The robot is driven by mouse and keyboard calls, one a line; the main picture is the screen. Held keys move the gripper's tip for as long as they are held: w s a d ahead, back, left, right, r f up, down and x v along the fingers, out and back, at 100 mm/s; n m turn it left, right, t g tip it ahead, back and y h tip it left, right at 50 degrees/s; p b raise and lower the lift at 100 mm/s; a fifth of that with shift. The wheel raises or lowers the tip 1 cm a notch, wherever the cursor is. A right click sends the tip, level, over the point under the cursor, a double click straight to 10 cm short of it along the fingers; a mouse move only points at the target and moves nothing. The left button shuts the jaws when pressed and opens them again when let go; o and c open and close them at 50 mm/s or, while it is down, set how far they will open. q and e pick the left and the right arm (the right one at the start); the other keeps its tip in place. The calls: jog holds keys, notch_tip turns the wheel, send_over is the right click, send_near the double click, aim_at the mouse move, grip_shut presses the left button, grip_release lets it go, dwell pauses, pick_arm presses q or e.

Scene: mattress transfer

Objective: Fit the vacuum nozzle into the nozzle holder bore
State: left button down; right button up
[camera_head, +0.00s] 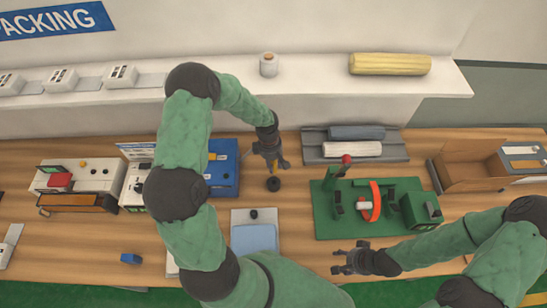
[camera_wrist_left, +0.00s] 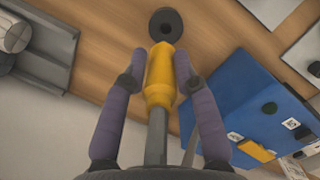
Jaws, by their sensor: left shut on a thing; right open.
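The vacuum nozzle (camera_wrist_left: 158,80), a yellow-orange piece on a grey shaft, is between the fingers of my left gripper (camera_wrist_left: 166,72) in the left wrist view. My left gripper (camera_head: 272,160) is shut on it and points down at the table in the head view. The nozzle holder (camera_head: 273,184), a short black round piece with a bore, stands on the table just in front of that gripper. The holder also shows in the left wrist view (camera_wrist_left: 166,17), just beyond the nozzle tip. Their height gap cannot be told. My right gripper (camera_head: 350,258) is open and empty near the front edge.
A blue box (camera_head: 222,180) stands left of the holder. A grey rack (camera_head: 395,151) with rolls is at the back. A green fixture (camera_head: 325,222) stands to the right. A light blue pad (camera_head: 254,238) lies in front. Bare wood surrounds the holder.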

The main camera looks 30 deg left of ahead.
aim_at(274, 174)
pick_arm(q)
jog(key=shift+s+d+r, duration=0.2)
jog(key=shift+s, duration=0.15)
jog(key=shift+w+a+f, duration=0.1)
jog(key=shift+w+f, duration=0.1)
jog(key=shift+f, duration=0.1)
pick_arm(e)
jog(key=shift+s, duration=0.15)
pick_arm(q)
jog(key=shift+s+f+b, duration=0.1)
jog(key=shift+f+b, duration=0.3)
jog(key=shift+f, duration=0.15)
pick_arm(e)
jog(key=shift+s+d+f, duration=0.1)
jog(key=shift+d+f, duration=0.05)
jog(key=shift+f, duration=0.2)
pick_arm(q)
jog(key=shift+f+b, duration=1)
jog(key=shift+f, duration=1.05)
pick_arm(e)
jog(key=shift+f, duration=1)
pick_arm(q)
jog(key=shift+f+b, duration=0.45)
jog(key=shift+b, duration=0.25)
pick_arm(e)
jog(key=shift+f, duration=0.7)
jog(key=shift+f, duration=0.25)
